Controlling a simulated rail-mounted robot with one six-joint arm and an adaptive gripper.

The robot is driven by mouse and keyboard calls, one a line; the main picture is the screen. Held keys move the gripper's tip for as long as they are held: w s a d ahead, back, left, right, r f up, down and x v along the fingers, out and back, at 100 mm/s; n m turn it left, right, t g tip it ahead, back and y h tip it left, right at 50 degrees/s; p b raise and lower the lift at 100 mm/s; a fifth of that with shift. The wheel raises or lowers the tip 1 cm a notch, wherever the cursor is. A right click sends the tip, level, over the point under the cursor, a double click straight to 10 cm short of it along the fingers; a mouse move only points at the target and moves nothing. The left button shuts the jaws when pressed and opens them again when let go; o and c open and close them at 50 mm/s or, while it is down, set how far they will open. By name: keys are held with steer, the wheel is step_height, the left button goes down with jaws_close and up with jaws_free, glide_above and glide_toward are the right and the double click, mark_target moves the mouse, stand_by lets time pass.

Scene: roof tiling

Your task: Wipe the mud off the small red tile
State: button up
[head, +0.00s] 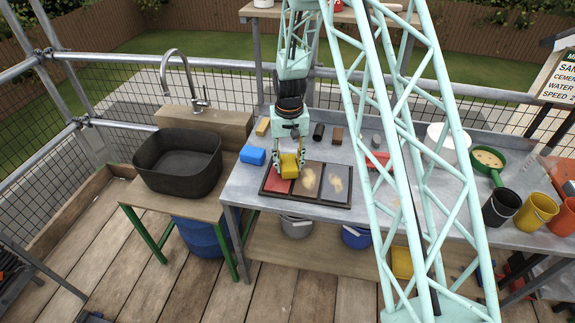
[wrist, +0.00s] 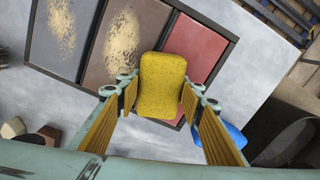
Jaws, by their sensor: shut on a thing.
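A red tile (head: 276,185) lies at the left end of a black frame on the metal table. In the wrist view the red tile (wrist: 195,50) shows a clean surface where visible; part of it is hidden. My gripper (head: 289,163) is shut on a yellow sponge (head: 289,166), held over or on the red tile's upper part. The sponge (wrist: 161,85) sits between both fingers in the wrist view. I cannot tell whether it touches the tile. In the same frame, a brown tile (head: 307,181) and a grey tile (head: 335,184) carry tan mud patches.
A blue sponge (head: 252,155) lies left of the frame. A dark basin (head: 178,162) with a tap stands further left. Small blocks sit behind the frame. A red-handled brush-like item (head: 378,160) lies to the right. Buckets (head: 500,208) stand at the right end.

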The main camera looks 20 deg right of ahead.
steer(key=shift+s+d, duration=0.2)
steer(key=shift+d, duration=0.15)
steer(key=shift+s+d+r, duration=0.1)
steer(key=shift+d+r, duration=0.1)
steer(key=shift+r, duration=0.05)
steer(key=r, duration=0.1)
steer(key=r+p, duration=0.1)
steer(key=r, duration=0.1)
steer(key=shift+a, duration=0.2)
steer(key=shift+r+p, duration=0.4)
steer(key=shift+r, duration=0.2)
steer(key=shift+r+p, duration=0.7)
steer(key=shift+r, duration=1.05)
